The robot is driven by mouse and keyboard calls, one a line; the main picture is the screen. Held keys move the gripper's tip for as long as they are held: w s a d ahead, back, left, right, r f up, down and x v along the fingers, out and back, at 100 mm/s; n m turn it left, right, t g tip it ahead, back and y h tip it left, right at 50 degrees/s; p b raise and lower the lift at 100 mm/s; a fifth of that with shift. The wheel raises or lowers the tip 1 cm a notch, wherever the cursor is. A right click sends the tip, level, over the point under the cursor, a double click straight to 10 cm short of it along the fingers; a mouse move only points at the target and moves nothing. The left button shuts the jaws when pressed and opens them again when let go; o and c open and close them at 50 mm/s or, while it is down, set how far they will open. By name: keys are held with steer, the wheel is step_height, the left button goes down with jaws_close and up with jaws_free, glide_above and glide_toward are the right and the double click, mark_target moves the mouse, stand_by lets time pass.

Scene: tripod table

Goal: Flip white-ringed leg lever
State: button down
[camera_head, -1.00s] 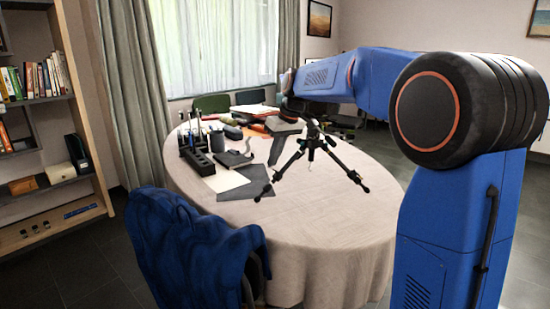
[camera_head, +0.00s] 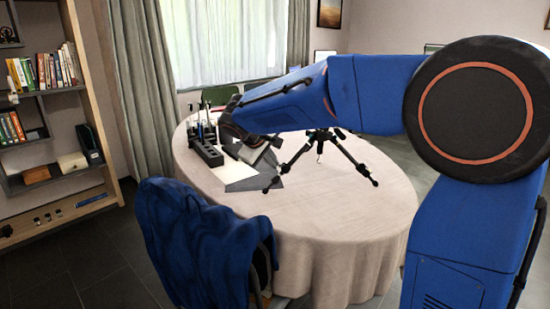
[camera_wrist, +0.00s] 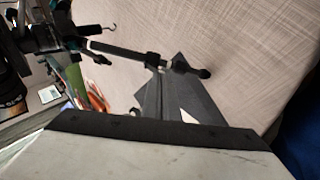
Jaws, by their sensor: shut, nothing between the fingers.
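The black tripod stands on the table, partly hidden behind my arm in the head view. One leg (camera_head: 290,160) reaches toward the front left and another leg (camera_head: 352,162) toward the right. In the wrist view a dark leg (camera_wrist: 125,52) with clamp collars runs from the tripod's hub to a foot at the right.
The round table (camera_head: 330,220) has a pale cloth, bare at front and right. A black pen organiser (camera_head: 205,150) and papers lie left of the tripod. A blue jacket (camera_head: 200,235) hangs on a chair at the front. A bookshelf (camera_head: 50,110) stands at the left.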

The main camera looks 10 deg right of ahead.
steer(key=shift+s+a+f+n+t+h, duration=0.15)
steer(key=shift+f+t+h, duration=0.2)
steer(key=shift+h, duration=0.25)
steer(key=shift+w+a+f+n+t+h, duration=0.15)
steer(key=shift+f+t+h, duration=0.1)
steer(key=shift+f+h, duration=0.25)
steer(key=shift+d+r, duration=0.1)
steer(key=shift+d, duration=0.1)
steer(key=shift+w+d+r, duration=0.1)
steer(key=shift+w+d, duration=0.1)
steer(key=shift+d, duration=0.4)
